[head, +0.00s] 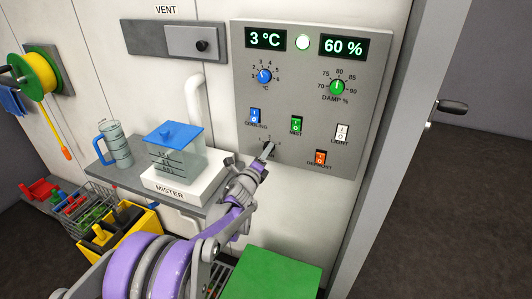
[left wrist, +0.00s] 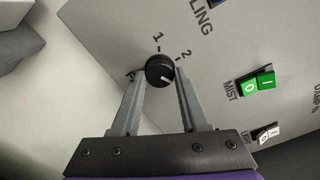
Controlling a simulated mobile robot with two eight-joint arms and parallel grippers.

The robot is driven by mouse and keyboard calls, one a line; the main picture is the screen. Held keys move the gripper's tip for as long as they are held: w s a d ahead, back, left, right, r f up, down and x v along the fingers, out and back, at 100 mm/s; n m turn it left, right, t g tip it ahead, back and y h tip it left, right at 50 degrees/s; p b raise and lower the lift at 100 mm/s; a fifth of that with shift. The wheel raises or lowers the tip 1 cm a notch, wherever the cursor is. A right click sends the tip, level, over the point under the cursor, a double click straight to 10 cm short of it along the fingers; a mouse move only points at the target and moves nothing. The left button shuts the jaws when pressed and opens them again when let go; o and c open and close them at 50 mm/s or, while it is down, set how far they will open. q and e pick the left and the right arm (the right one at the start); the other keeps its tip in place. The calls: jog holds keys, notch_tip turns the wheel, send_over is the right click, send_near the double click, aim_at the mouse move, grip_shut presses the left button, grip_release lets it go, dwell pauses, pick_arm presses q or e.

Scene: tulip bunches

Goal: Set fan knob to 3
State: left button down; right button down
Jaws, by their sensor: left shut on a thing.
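The black fan knob (left wrist: 159,66) shows in the left wrist view on the grey control panel (left wrist: 225,60). The marks 1 and 2 are printed around it, and a partly covered letter sits at its left. My left gripper (left wrist: 160,75) is shut on the knob, with one finger on each side. In the head view my left gripper (head: 268,150) reaches the lower left of the panel (head: 310,90) and hides the knob. I cannot clearly tell which mark the knob points to. My right gripper is in neither view.
A green rocker switch (left wrist: 258,83) and a white one (left wrist: 266,132) are right of the knob. An orange switch (head: 320,158) is close by. The mister (head: 178,155) stands left of my arm, and a green box (head: 270,275) is below.

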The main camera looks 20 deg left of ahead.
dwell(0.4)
pick_arm(q)
jog(key=shift+c, duration=2.1)
grip_release()
jog(key=s, duration=1.1)
jog(key=shift+d, duration=0.3)
